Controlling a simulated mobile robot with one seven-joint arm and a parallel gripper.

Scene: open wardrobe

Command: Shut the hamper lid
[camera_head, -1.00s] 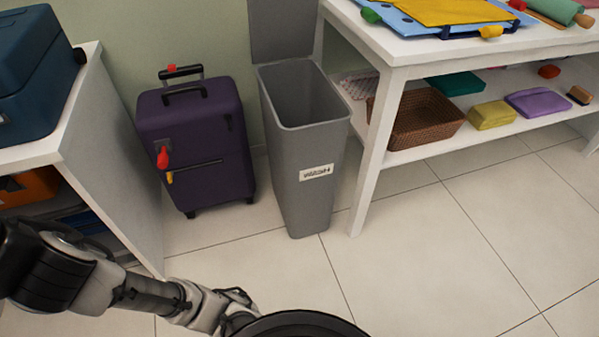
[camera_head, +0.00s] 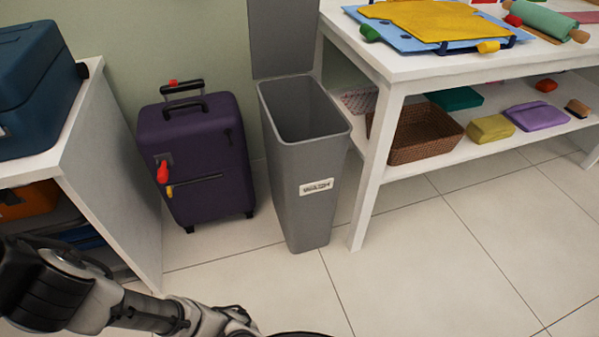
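The hamper (camera_head: 308,165) is a tall grey bin with a small white label on its front. It stands on the floor between a purple suitcase and a white table. Its lid (camera_head: 281,38) is open, standing upright at the back rim, and its top is cut off by the frame edge. The inside of the hamper looks dark, with nothing visible in it. My arm reaches in at the lower left, well short of the hamper. The end of the arm is cut off at the bottom edge, and my gripper's fingers do not show.
The purple suitcase (camera_head: 197,155) stands left of the hamper, its handle raised. The white table (camera_head: 394,72) is close on the right, with a wicker basket (camera_head: 424,133) on its lower shelf. A white cabinet (camera_head: 118,190) stands at the left. The tiled floor (camera_head: 430,270) in front is clear.

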